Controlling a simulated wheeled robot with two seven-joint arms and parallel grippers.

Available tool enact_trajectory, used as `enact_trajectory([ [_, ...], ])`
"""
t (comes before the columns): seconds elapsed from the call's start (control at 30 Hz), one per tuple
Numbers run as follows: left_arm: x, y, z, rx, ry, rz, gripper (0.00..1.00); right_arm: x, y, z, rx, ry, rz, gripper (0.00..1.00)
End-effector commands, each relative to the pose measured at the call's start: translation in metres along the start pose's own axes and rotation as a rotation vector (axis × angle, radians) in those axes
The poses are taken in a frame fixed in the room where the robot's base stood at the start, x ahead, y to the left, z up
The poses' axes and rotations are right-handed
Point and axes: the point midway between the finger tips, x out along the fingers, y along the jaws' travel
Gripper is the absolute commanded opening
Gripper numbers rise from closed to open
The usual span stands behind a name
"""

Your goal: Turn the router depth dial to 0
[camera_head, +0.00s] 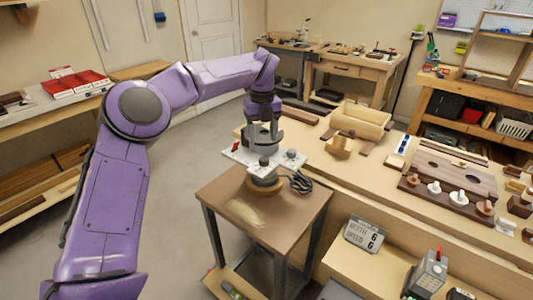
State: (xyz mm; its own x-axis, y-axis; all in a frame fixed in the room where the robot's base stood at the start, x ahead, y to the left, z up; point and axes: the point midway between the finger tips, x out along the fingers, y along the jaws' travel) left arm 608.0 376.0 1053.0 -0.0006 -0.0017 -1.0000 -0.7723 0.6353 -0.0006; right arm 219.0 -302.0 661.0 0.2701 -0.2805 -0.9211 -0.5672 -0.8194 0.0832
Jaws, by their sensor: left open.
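My left gripper (262,137) points down from the purple left arm, right over the router (264,181). Its fingers are open, and I cannot tell whether they touch anything. The router stands upright on a small brown table, with a pale plate, dark knobs and a black coiled cable beside it. The depth dial is too small to pick out and may be partly hidden by the gripper. A grey display (362,235) at the lower right reads DEPTH 6 and SPEED 6. My right gripper is not in view.
The small table (228,208) has bare room at its front left. A long workbench (400,212) beside it holds a wooden box (361,120), a wooden block and a dark board with several pegs. Red trays (75,84) lie on the left bench.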

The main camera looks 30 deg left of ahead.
Motion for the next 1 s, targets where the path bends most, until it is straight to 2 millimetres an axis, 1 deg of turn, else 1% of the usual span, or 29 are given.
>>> enact_trajectory([
  [0.03,0.012,-0.001,-0.001,0.004,0.003,0.004,0.59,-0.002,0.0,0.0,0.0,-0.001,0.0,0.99],
  [0.1,0.029,-0.002,-0.002,0.006,0.004,0.003,0.59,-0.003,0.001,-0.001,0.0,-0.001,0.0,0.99],
  [0.2,0.049,-0.003,-0.002,0.007,0.002,0.004,0.59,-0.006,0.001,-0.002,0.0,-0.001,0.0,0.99],
  [0.3,0.066,-0.002,-0.001,0.005,0.001,0.003,0.59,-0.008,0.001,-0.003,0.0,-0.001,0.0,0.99],
  [0.4,0.076,-0.001,0.0,0.003,0.0,0.002,0.59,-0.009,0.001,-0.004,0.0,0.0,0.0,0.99],
  [0.47,0.079,-0.001,0.0,0.002,-0.001,0.001,0.59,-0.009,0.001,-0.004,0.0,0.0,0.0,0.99],
  [0.7,0.081,0.0,0.0,0.001,-0.001,0.001,0.59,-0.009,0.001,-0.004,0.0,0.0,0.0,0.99],
  [0.77,0.081,0.0,0.0,0.001,-0.001,0.001,0.4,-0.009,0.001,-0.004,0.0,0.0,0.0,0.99],
  [0.8,0.081,0.0,0.0,0.001,-0.001,0.001,0.26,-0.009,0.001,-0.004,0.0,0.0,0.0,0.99],
  [0.87,0.081,0.0,0.0,0.001,-0.001,0.0,0.07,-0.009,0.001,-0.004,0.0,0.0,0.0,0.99],
  [0.9,0.081,0.0,0.0,0.002,-0.002,0.0,0.03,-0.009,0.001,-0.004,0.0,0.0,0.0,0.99],
  [1.0,0.081,0.0,0.0,0.002,-0.002,0.0,0.03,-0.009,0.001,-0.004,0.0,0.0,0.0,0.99],
])
